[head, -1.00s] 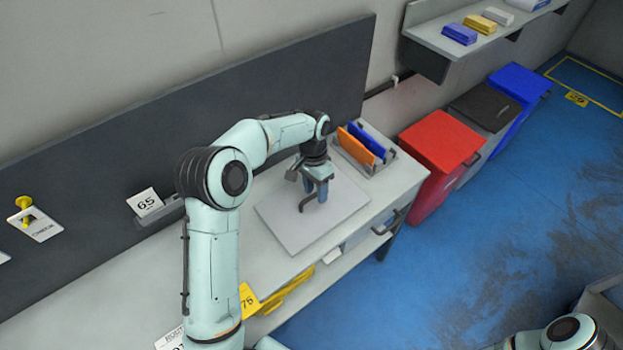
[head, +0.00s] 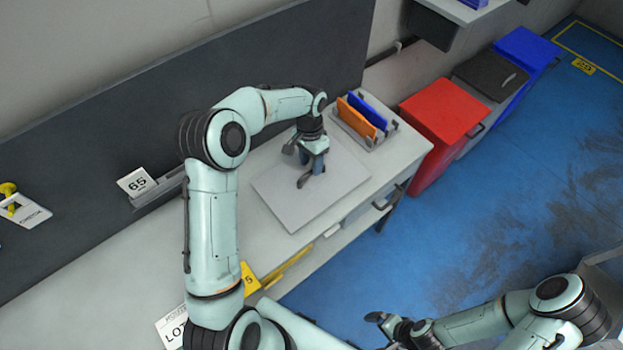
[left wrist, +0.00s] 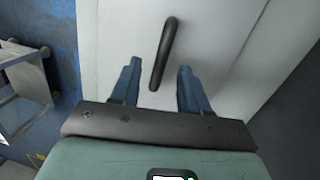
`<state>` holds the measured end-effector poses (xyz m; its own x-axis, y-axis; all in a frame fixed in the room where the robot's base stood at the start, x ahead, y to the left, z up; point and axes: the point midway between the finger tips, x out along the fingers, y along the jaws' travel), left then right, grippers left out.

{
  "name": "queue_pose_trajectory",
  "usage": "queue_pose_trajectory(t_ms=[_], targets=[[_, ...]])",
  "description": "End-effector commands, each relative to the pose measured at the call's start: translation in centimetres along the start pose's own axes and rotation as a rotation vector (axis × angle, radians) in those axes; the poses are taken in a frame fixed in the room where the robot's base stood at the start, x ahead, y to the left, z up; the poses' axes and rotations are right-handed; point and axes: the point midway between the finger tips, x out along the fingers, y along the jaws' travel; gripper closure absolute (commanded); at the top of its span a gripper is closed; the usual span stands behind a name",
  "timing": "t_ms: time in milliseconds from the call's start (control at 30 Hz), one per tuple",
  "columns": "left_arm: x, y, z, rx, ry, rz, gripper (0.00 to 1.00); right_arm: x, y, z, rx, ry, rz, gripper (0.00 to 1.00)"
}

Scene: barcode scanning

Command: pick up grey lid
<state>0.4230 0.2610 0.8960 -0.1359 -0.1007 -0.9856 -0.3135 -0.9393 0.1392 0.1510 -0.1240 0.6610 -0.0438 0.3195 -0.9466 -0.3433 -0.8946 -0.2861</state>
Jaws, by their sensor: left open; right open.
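The grey lid (head: 283,203) is a flat, light grey square panel on the table, below my left gripper in the head view. A dark bar handle stands on it; in the left wrist view this handle (left wrist: 165,50) lies between the finger lines of my left gripper (left wrist: 158,72), just ahead of the tips. The left gripper (head: 312,170) is open and points down over the lid, holding nothing. It partly hides the handle in the head view. My right gripper (head: 385,325) is open and empty, low in the head view, away from the table.
A grey rack (head: 393,126) with an orange folder (head: 357,119) and a blue folder (head: 369,111) stands behind the lid to the right. Red (head: 440,113), black-lidded (head: 490,75) and blue (head: 525,48) bins stand beyond the table. A dark panel (head: 250,75) backs the table.

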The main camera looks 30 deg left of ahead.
Motion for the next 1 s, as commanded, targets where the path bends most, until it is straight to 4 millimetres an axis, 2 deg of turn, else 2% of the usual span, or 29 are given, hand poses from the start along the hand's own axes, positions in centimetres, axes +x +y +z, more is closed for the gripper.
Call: queue_pose_trajectory(t_ms=[100,267,567,700,1000], targets=[[2.0,0.0,0.0,-0.001,-0.005,0.004,0.55,-0.1,-0.1,-0.1,-0.001,0.001,-0.001,0.00],[4.1,-0.1,0.0,-0.001,-0.004,0.002,0.55,-0.1,0.0,-0.1,-0.001,0.001,0.000,0.00],[4.5,-0.1,-0.1,-0.001,0.000,0.001,0.55,0.0,0.0,-0.1,-0.001,0.001,0.000,0.00],[4.5,-0.1,-0.1,-0.001,0.000,0.001,1.00,0.0,0.0,-0.1,0.000,0.001,0.000,0.00],[4.4,-0.1,-0.1,-0.001,0.000,0.001,1.00,0.0,0.0,-0.1,0.000,0.001,0.000,0.00]])
